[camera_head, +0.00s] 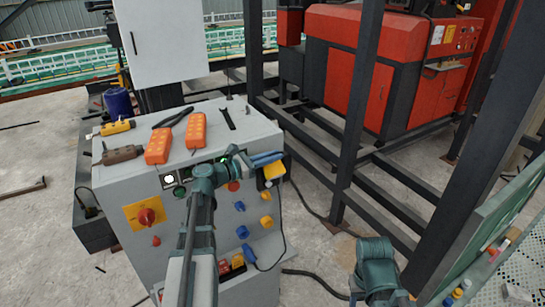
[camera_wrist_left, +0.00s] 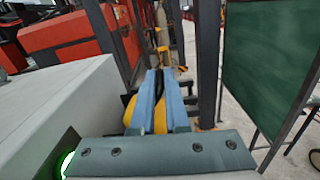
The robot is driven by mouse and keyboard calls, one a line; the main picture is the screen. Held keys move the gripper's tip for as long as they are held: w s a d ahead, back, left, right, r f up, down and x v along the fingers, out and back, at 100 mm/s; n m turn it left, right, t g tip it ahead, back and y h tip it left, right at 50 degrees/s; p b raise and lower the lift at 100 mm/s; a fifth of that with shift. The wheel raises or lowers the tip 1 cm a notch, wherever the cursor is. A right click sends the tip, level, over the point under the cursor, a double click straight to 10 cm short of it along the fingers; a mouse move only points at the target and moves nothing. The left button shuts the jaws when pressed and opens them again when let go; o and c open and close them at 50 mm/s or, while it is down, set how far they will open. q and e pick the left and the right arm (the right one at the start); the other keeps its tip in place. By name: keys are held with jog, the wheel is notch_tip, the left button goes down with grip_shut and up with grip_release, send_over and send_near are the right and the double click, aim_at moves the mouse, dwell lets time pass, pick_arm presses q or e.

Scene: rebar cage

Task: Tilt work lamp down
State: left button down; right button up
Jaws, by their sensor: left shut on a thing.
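The work lamp (camera_head: 274,171), yellow with a dark body, is at the upper right edge of the grey control cabinet. My left gripper (camera_head: 268,158) reaches over the cabinet's corner, its blue fingers at the top of the lamp. In the left wrist view the fingers (camera_wrist_left: 161,98) are close together, with yellow lamp parts (camera_wrist_left: 129,110) showing beside and between them. The gripper is shut on the lamp, though the exact contact is partly hidden by the fingers. A teal part of my right arm shows at the lower right of the head view; its fingers do not show.
The cabinet top (camera_head: 222,146) holds two orange remotes (camera_head: 196,130), pliers (camera_head: 173,117) and a wrench (camera_head: 227,118). Its front has knobs and buttons. Dark steel posts (camera_head: 357,100) stand right of it. A green board (camera_head: 484,230) is at the right, and a cable hangs below the lamp.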

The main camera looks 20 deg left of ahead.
pick_arm(q)
jog(key=m, duration=0.1)
jog(key=s+d+f+m+b, duration=0.1)
jog(key=m, duration=0.1)
jog(key=f+m+b, duration=0.1)
jog(key=shift+s+d+m, duration=0.15)
jog(key=shift+d+m, duration=0.2)
jog(key=shift+m, duration=0.05)
jog(key=shift+s+d+f+m+b, duration=0.15)
jog(key=shift+f+m+b, duration=0.25)
jog(key=shift+m, duration=0.45)
jog(key=shift+s+d+f+m+b, duration=0.15)
jog(key=shift+f+m+b, duration=0.25)
jog(key=shift+m, duration=0.5)
jog(key=shift+d+f+m+b, duration=0.15)
jog(key=shift+f+m+b, duration=0.25)
jog(key=shift+m, duration=0.45)
jog(key=c, duration=0.9)
grip_release()
jog(key=shift+c, duration=0.2)
jog(key=shift+s, duration=0.1)
jog(key=v, duration=1.3)
jog(key=shift+s+a, duration=0.25)
jog(key=shift+a, duration=0.05)
